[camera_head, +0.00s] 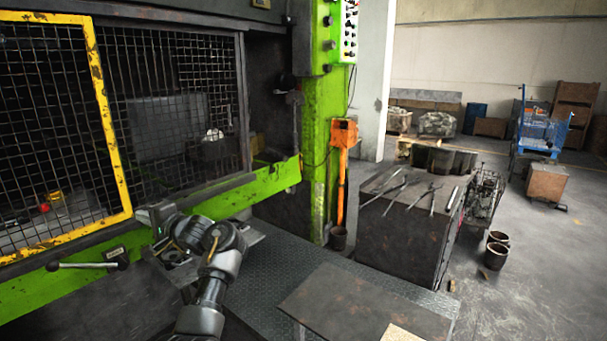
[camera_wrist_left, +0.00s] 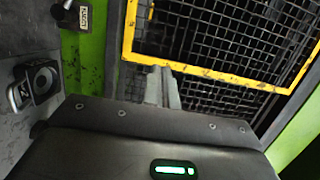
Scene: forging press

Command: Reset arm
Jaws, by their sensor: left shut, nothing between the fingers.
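My left arm comes in from the bottom of the head view, and its gripper (camera_head: 150,217) is at the green lower beam of the press, by the lower right corner of the yellow-framed mesh door (camera_head: 125,165). In the left wrist view the gripper's fingers (camera_wrist_left: 162,88) are together, with nothing between them, in front of the yellow door frame (camera_wrist_left: 190,69) and its dark mesh. My right gripper is in neither view.
A green post (camera_head: 320,130) with an orange box (camera_head: 344,133) stands to the right. A table with tongs (camera_head: 410,188) and a low dark table (camera_head: 350,305) are further right.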

